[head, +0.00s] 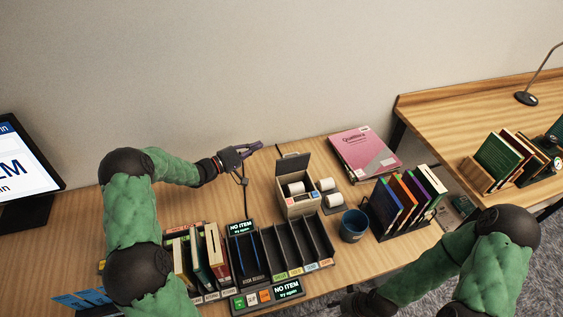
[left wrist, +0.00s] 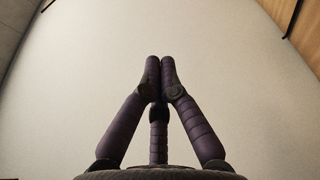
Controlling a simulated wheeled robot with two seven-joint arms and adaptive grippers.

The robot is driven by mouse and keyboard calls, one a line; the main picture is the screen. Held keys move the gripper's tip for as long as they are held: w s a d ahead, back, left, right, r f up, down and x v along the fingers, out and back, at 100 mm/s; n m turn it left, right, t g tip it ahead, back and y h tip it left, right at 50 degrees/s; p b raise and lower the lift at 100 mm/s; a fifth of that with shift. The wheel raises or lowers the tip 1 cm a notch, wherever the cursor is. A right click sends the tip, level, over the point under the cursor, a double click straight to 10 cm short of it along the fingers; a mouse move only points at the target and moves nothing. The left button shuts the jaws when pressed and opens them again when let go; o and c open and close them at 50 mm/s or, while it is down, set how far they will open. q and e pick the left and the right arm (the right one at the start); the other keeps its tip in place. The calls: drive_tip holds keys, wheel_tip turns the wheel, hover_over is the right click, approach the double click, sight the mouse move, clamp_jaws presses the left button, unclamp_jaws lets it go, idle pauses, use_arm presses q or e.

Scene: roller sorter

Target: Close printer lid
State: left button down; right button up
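The printer (head: 299,208) is a small beige box on the wooden desk, with a white paper roll (head: 295,188) inside. Its dark lid (head: 292,165) stands raised at the back. My left gripper (head: 257,145) is above the desk to the left of the lid, apart from it, pointing right. In the left wrist view its purple fingers (left wrist: 161,62) meet at the tips with nothing between them. My right arm comes in at the lower right; its dark hand end (head: 345,305) is partly cut off at the bottom edge.
Two paper rolls (head: 327,184) and a blue cup (head: 353,225) stand right of the printer. A pink book (head: 362,153) lies behind. A rack of upright books (head: 405,204) is at right. A black slotted sorter (head: 262,256) stands in front, left of the printer.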

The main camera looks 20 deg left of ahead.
sight(291, 161)
use_arm(q)
wheel_tip(291, 161, down, 5)
drive_tip(key=b, duration=0.4)
drive_tip(key=b+x, duration=0.3)
drive_tip(key=x, duration=0.7)
drive_tip(key=shift+s+d+f+b, duration=0.1)
drive_tip(key=shift+s+d+b, duration=0.1)
drive_tip(key=shift+s+d, duration=0.5)
drive_tip(key=shift+s+d+b, duration=0.15)
drive_tip(key=shift+s+d, duration=0.25)
drive_tip(key=shift+s, duration=0.55)
use_arm(e)
wheel_tip(291, 161, down, 9)
